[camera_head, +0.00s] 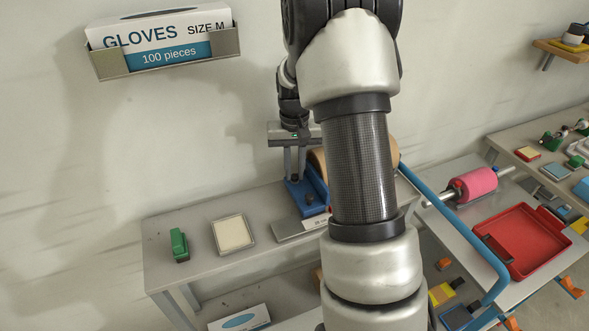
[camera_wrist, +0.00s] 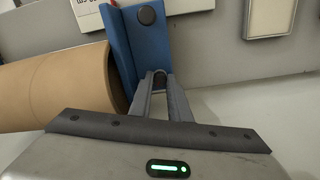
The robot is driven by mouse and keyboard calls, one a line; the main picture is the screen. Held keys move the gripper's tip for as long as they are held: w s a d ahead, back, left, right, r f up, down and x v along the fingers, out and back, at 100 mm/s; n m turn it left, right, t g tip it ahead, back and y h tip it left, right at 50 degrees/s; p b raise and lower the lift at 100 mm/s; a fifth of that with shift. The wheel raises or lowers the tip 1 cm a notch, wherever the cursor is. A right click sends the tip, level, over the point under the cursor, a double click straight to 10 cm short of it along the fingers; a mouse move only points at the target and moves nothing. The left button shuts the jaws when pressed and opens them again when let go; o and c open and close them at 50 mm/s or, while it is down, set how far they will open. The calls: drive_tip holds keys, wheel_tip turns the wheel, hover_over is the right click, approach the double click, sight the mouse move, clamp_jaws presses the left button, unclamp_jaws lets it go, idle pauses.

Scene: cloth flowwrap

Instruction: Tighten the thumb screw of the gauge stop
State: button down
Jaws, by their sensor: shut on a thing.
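The blue gauge stop (camera_head: 306,196) stands on the grey bench, and it also shows in the wrist view (camera_wrist: 139,45) beside a brown roll (camera_wrist: 50,88). A round black knob (camera_wrist: 147,15) sits on its near part. My gripper (camera_wrist: 161,82) points down at the back end of the stop; it also shows in the head view (camera_head: 296,177).
A green block (camera_head: 179,245) and a framed cream pad (camera_head: 232,234) lie left on the bench (camera_head: 200,208). A glove box (camera_head: 160,35) hangs on the wall. A blue rail (camera_head: 460,228) and red tray (camera_head: 524,243) are at right. My arm hides part of the roll.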

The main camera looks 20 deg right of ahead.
sight(295, 176)
drive_tip(key=shift+m, duration=1.9)
drive_tip(key=c, duration=1.7)
unclamp_jaws()
drive_tip(key=shift+o, duration=0.2)
drive_tip(key=shift+r, duration=0.15)
wheel_tip(295, 176, up, 17)
drive_tip(key=p, duration=0.1)
drive_tip(key=shift+r, duration=0.15)
